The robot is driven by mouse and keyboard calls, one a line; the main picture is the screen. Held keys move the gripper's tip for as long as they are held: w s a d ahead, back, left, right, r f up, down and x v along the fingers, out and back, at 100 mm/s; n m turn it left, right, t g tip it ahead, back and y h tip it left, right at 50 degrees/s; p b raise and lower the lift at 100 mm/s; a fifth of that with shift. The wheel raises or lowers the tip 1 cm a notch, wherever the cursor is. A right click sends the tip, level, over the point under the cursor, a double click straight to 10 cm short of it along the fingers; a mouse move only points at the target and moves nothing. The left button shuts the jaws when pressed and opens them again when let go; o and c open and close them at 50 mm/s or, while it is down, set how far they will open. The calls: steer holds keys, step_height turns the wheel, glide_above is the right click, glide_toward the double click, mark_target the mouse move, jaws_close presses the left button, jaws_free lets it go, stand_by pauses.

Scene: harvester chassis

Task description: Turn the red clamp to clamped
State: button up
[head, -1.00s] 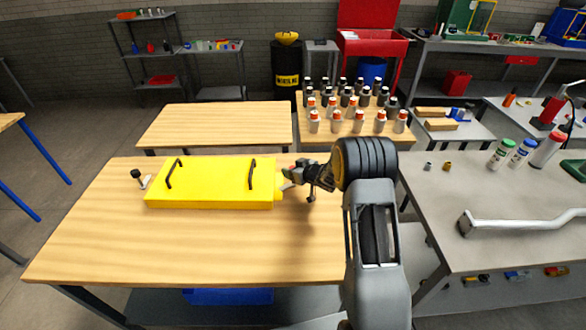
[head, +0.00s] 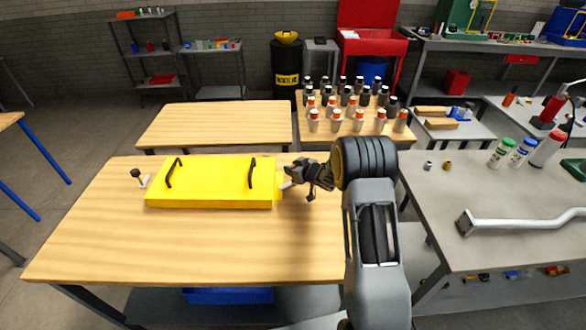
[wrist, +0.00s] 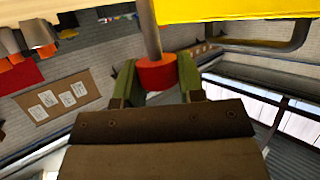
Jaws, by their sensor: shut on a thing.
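The red clamp's end (wrist: 156,74) shows in the wrist view as a red cylinder on a grey metal rod (wrist: 150,30). It sits between the two green fingers of my gripper (wrist: 155,82), which is shut on it. In the head view my gripper (head: 292,178) is at the right end of the yellow box (head: 222,190). A short metal piece shows there between the box and the gripper. The red part is hidden in the head view, so I cannot tell the clamp's exact angle there.
The yellow box has two black handles and lies on a wooden table (head: 180,245). A second lever with a black knob (head: 136,173) stands at its left end. Bottles (head: 358,121) stand on a table behind. A grey bench (head: 440,240) with a bent pipe (head: 520,220) is at right.

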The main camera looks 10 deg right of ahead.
steer(key=shift+f+b, duration=0.1)
steer(key=shift+b, duration=0.2)
steer(key=m+t+h+b, duration=0.1)
steer(key=b, duration=0.2)
steer(key=shift+f+m+h, duration=0.15)
steer(key=shift+m+h, duration=0.25)
steer(key=m+h+b, duration=0.2)
steer(key=b, duration=0.5)
steer(key=shift+w+t+h, duration=0.1)
steer(key=shift+t+h, duration=0.2)
steer(key=shift+h, duration=0.1)
steer(key=m+h+b, duration=0.1)
steer(key=b, duration=0.4)
steer(key=shift+d, duration=0.1)
steer(key=shift+r+m+h+b, duration=0.25)
steer(key=shift+m+h+b, duration=0.15)
steer(key=shift+b, duration=0.65)
steer(key=shift+r+b, duration=0.2)
steer(key=shift+b, duration=0.7)
